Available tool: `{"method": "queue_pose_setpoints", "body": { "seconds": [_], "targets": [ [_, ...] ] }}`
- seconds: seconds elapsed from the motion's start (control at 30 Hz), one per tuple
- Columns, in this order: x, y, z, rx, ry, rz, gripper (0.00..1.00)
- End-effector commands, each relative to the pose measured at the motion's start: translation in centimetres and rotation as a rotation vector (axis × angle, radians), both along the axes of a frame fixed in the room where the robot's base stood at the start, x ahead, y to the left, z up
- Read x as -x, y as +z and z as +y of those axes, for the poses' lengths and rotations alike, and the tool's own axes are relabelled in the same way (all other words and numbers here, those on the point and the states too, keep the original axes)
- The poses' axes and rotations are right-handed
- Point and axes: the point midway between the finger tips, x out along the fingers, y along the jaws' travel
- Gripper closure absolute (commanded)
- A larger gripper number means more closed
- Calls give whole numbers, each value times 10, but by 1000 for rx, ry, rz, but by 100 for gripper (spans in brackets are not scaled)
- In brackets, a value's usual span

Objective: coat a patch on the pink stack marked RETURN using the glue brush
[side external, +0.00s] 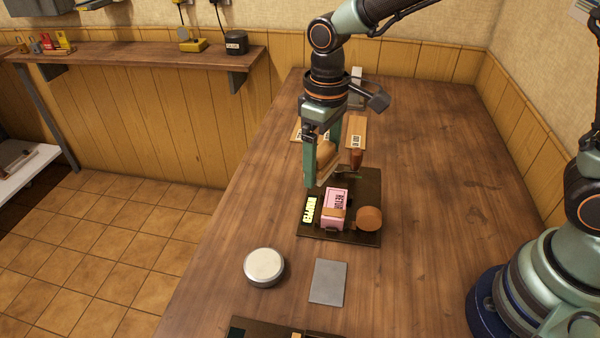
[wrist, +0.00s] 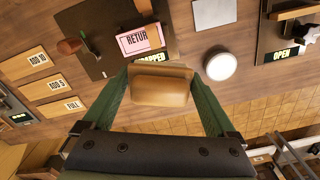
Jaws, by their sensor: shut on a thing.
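My gripper (side external: 322,163) is shut on a tan-brown block-like tool, apparently the glue brush (wrist: 160,86). In the side view it is above and behind the pink stack, apart from it. The pink stack (side external: 331,221) lies on a dark base plate (side external: 350,238), with its RETURN lettering partly readable. A brownish band lies across its near part in the side view. The stack also shows in the wrist view (wrist: 139,40), beyond the brush. The brush's lower face is hard to make out, and I cannot tell whether glue is on it.
A round white-topped tin (side external: 264,267) and a grey plate (side external: 328,281) lie in front. Labelled wooden tiles (side external: 355,132) lie behind.

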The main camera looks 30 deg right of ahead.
Motion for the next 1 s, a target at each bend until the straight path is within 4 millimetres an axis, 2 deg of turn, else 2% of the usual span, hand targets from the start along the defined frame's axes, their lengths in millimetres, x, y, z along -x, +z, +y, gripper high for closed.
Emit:
{"method": "queue_pose_setpoints", "body": {
  "seconds": [0.03, 0.2, 0.33, 0.47, 0.57, 0.63, 0.9, 1.0],
  "targets": [
    [0, 8, -27, -2, -69, -5, 53],
    [13, 25, -96, -1, -251, -4, 53],
    [26, 32, -130, -1, -349, -2, 53],
    [34, 36, -147, -1, -405, -1, 53],
    [34, 33, -146, 0, -416, 1, 53],
    [30, 27, -136, 1, -412, 5, 53],
    [8, -10, -67, 2, -387, 5, 53],
    [5, -20, -49, 1, -383, 3, 53]
  ]
}}
